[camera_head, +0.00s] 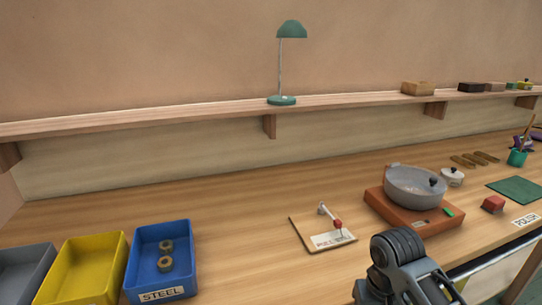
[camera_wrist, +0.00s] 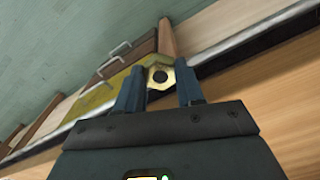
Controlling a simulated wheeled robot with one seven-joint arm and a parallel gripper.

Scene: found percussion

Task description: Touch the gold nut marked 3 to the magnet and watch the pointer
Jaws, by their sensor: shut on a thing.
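In the wrist view, my gripper (camera_wrist: 160,88) is shut on a gold hexagonal nut (camera_wrist: 160,74) with a dark hole, held between the fingertips. No number can be read on it. In the head view, a small wooden board (camera_head: 301,235) on the bench carries a post with a red-tipped part (camera_head: 337,223) and a white card marked "PULL" (camera_head: 333,240). This looks like the magnet and pointer device; the pointer's reading is too small to tell. My arm shows at the bottom right of the head view, right of the board; the gripper and held nut are hidden there.
A blue tray (camera_head: 177,232) labelled STEEL holds two gold-brown nuts (camera_head: 166,255). Yellow (camera_head: 92,245) and grey (camera_head: 25,263) trays stand left of it. A grey pot (camera_head: 414,190) sits on an orange-brown base right of the board. Bench between blue tray and board is clear.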

